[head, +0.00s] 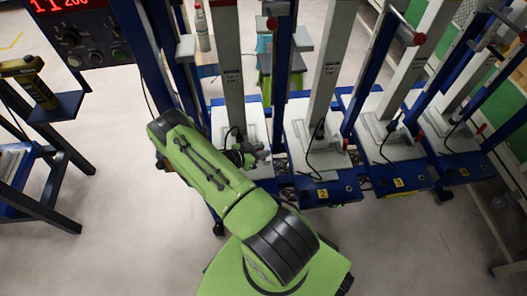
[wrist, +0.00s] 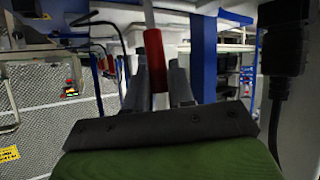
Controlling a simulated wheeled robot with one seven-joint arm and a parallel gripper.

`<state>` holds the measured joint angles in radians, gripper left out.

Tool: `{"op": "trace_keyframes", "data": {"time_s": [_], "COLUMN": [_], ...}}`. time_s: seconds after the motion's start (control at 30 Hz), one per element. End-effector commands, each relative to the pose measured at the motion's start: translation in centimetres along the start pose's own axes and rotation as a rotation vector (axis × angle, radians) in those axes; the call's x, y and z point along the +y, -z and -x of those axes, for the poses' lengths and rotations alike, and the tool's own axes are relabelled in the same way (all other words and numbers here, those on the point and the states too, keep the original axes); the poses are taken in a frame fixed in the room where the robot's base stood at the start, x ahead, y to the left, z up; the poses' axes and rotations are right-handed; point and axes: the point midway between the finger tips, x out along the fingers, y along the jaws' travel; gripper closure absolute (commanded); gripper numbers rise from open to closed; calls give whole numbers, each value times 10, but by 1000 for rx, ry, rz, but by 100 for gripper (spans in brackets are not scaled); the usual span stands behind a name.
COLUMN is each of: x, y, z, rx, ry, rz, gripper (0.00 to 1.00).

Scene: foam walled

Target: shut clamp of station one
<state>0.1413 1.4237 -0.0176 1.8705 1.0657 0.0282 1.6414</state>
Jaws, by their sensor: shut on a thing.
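In the wrist view my gripper (wrist: 155,85) has its two dark fingers on either side of a red handle (wrist: 154,55), shut on it. A pale rod runs up from the handle's top end. In the head view my gripper (head: 258,153) is at the front of the leftmost station (head: 225,118), over its pale base plate. The handle and most of that station's clamp are hidden there by my gripper and green arm. I cannot tell from these views how far the clamp is closed.
More stations stand in a row to the right, with blue frames, grey columns, yellow number labels (head: 398,183) and small red levers (head: 346,144). A control panel (head: 85,35) with a red display is at top left. A blue stand (head: 40,165) is at left. Floor is clear between.

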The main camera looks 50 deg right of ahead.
Motion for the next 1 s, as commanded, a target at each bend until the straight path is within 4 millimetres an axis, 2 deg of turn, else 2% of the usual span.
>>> {"op": "trace_keyframes", "data": {"time_s": [0.03, 0.57, 0.6, 0.73, 1.0], "x": [1, 1, 1, 1, 0], "y": [-5, -7, -7, -6, -2], "z": [-1, 1, 1, 1, 2], "rx": [0, 14, 13, 16, 20], "ry": [-5, -14, -14, -13, -13], "rz": [6, 21, 21, 20, 18], "gripper": [100, 100, 74, 55, 55]}}
